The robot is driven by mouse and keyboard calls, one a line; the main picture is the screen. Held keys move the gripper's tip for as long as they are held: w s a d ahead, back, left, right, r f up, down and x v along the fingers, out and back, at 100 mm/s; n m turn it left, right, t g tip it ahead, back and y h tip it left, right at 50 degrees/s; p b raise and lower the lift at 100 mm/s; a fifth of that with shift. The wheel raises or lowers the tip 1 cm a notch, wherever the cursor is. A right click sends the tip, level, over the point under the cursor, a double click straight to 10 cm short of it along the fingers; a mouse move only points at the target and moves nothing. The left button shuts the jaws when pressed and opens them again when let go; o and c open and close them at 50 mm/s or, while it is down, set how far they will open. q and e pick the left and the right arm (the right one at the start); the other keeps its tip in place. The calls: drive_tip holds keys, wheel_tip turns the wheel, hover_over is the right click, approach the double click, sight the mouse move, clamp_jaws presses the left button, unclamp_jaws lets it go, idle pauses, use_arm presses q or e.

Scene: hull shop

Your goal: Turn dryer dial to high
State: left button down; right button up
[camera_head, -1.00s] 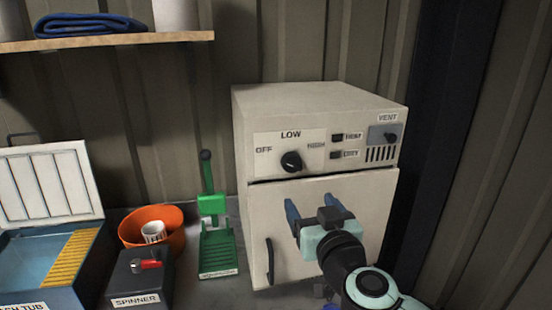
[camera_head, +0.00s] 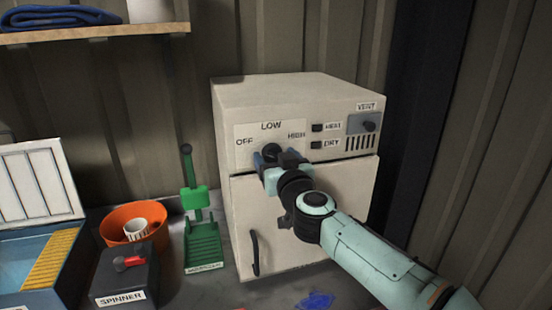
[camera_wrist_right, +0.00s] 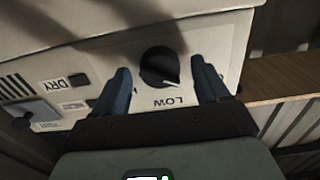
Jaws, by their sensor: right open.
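The white dryer (camera_head: 290,92) stands against the wall. Its round black dial (camera_head: 271,150) sits on a panel lettered OFF, LOW and HIGH, and is partly hidden by my gripper in the head view. My right gripper (camera_head: 272,158) is in front of the dial, open. In the right wrist view, turned upside down, the dial (camera_wrist_right: 159,65) shows between the two blue fingers of the gripper (camera_wrist_right: 165,82). The fingers stand apart on either side of it, with no clear contact. A pale pointer mark lies on the dial's edge near LOW. My left gripper is out of view.
The dryer door handle (camera_head: 255,252) is below. A green stand (camera_head: 203,245), orange bowl (camera_head: 116,232) and spinner (camera_head: 125,275) are left. A shelf (camera_head: 100,31) is above.

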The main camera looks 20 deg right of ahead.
drive_tip(key=shift+w, duration=0.1)
drive_tip(key=c, duration=1.1)
drive_tip(key=shift+o, duration=0.3)
